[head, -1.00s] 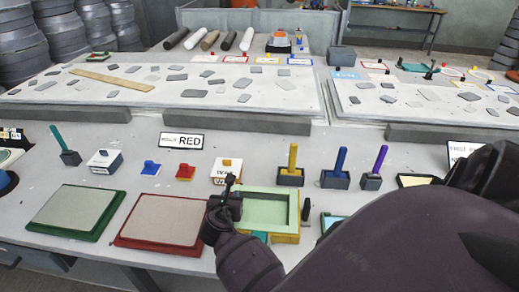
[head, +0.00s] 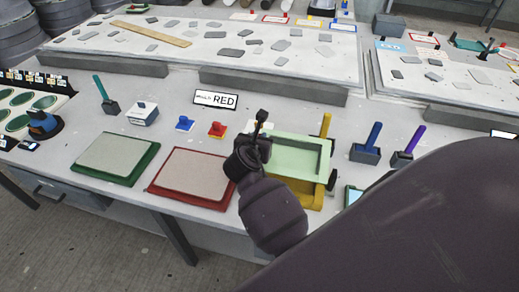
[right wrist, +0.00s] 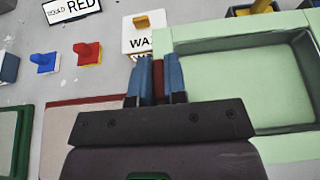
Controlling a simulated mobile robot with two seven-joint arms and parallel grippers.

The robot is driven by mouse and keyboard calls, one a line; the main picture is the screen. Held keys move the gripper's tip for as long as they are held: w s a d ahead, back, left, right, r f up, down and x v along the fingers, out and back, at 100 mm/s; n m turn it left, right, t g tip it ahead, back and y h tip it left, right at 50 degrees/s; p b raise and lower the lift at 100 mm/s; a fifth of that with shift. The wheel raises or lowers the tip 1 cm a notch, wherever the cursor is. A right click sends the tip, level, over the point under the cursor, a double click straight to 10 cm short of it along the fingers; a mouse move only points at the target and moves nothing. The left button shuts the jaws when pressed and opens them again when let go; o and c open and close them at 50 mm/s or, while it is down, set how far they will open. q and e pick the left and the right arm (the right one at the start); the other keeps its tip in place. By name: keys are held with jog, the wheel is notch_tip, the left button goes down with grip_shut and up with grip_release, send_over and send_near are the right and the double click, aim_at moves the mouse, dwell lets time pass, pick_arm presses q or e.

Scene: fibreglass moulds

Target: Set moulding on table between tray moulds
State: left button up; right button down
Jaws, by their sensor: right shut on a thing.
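The moulding (head: 290,150) is a pale green, open rectangular tray in the head view. It sits just above and slightly offset from the yellow tray mould (head: 308,194), whose front shows below it. My left gripper is out of view.
Behind the moulds stand a "RED" sign (head: 215,98), small blue (head: 184,123) and red (head: 217,129) knobs, a white wax box (right wrist: 148,32) and several handled tools, such as a blue one (head: 368,145). My right arm hides the table's right front.

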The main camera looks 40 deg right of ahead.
notch_tip(320, 180, up, 11)
jog(key=shift+p, duration=0.45)
